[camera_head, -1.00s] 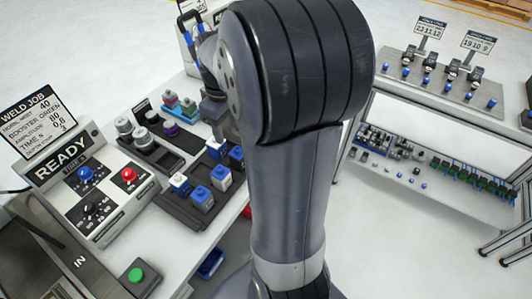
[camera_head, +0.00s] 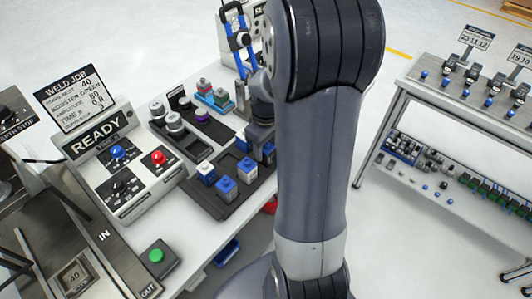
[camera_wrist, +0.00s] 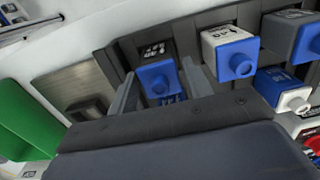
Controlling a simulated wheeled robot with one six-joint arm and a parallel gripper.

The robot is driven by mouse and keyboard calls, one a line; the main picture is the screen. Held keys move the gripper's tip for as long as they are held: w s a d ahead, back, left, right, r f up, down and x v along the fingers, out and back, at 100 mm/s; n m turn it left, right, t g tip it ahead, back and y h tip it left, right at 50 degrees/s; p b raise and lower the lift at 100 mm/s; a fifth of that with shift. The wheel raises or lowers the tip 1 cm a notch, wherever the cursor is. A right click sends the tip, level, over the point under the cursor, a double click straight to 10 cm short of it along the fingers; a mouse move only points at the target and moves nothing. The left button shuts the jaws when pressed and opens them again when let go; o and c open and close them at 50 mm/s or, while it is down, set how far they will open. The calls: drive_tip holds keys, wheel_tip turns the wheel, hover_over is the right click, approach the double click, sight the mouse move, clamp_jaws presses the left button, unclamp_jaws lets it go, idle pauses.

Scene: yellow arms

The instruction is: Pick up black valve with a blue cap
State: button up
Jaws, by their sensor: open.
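In the wrist view, a black valve with a blue cap (camera_wrist: 158,78) sits in a slot of a dark tray (camera_wrist: 218,106). My gripper (camera_wrist: 160,90) is open, with one grey finger to the left of the valve and the other to its right. I cannot tell whether either finger touches it. Beside it stand a white valve with a blue cap (camera_wrist: 229,50), a grey one with a blue cap (camera_wrist: 292,36) and a blue one with a white cap (camera_wrist: 284,90).
A control box with a READY panel (camera_head: 98,143) stands left of the tray. Another dark tray (camera_head: 186,138) holds grey, purple and coloured parts behind it. A white shelf table (camera_head: 415,88) with valves stands at right. A green object (camera_wrist: 22,125) is at the wrist view's left.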

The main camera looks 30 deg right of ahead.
drive_tip(key=shift+f, duration=0.45)
drive_tip(key=c, duration=0.8)
drive_tip(key=shift+r, duration=0.1)
